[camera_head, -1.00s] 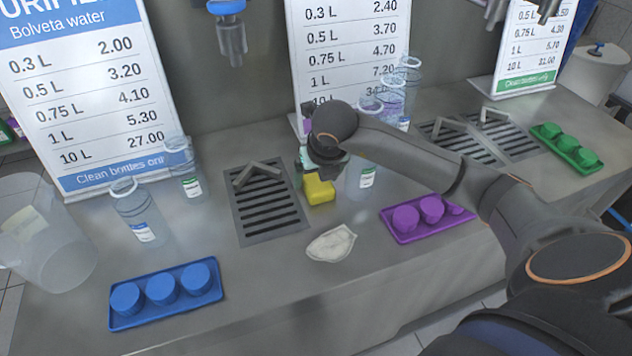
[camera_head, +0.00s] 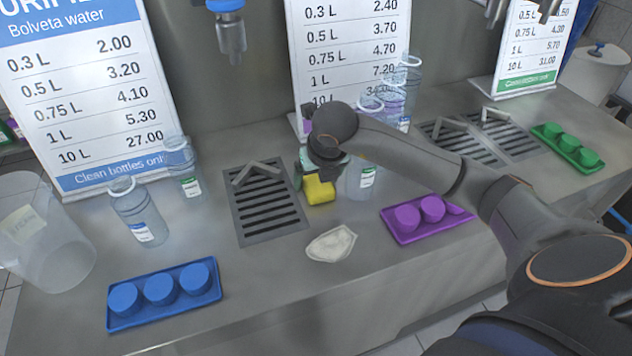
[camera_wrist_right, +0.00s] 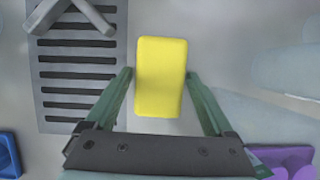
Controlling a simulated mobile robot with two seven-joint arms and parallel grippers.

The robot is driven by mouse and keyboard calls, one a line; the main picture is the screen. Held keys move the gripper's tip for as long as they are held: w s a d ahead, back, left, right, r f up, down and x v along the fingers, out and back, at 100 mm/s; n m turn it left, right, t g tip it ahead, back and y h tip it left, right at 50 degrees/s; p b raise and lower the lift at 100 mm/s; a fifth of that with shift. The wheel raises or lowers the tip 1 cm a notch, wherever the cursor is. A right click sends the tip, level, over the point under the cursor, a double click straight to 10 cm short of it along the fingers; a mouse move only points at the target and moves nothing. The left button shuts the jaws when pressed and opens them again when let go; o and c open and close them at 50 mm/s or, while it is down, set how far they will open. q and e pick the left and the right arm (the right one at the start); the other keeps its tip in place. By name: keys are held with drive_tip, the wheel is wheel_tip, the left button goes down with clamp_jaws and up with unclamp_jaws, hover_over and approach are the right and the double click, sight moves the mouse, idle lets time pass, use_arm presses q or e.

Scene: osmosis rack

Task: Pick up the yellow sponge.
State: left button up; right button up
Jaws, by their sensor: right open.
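The yellow sponge (camera_head: 319,189) lies on the grey counter, just right of the dark drain grate. In the right wrist view the sponge (camera_wrist_right: 161,77) stands out as a plain yellow block between the two green fingers of my right gripper (camera_wrist_right: 160,80). The fingers are apart, one on each side, with a narrow gap to the sponge's left side and hardly any on its right. In the head view my right gripper (camera_head: 316,180) is over the sponge and partly hides its back. My left gripper is not in view.
The drain grate (camera_head: 265,205) is left of the sponge. A clear bottle (camera_head: 360,180) stands close on its right. A whitish cloth (camera_head: 331,244) lies in front. A purple tray (camera_head: 428,232) with caps is to the right, a blue tray (camera_head: 203,299) at front left.

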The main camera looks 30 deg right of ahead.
sight(317, 178)
drive_tip(key=c, duration=1.1)
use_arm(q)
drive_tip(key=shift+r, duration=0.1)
use_arm(e)
drive_tip(key=shift+r, duration=0.1)
drive_tip(key=shift+r+p, duration=0.35)
drive_tip(key=shift+p, duration=0.2)
wheel_tip(317, 178, up, 3)
drive_tip(key=shift+f, duration=0.1)
drive_tip(key=s+a+r, duration=0.1)
drive_tip(key=r, duration=0.1)
drive_tip(key=s+a+r, duration=0.2)
drive_tip(key=r, duration=0.1)
drive_tip(key=shift+a+r, duration=0.2)
drive_tip(key=shift+r, duration=0.1)
use_arm(q)
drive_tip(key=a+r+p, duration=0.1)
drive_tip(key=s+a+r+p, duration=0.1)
drive_tip(key=p, duration=0.1)
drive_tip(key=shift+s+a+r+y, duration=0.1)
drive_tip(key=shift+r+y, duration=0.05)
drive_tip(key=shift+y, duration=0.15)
use_arm(e)
drive_tip(key=s+a+r, duration=0.4)
drive_tip(key=s+a, duration=0.2)
drive_tip(key=s, duration=0.1)
drive_tip(key=shift+a+r, duration=0.15)
drive_tip(key=shift+a, duration=0.2)
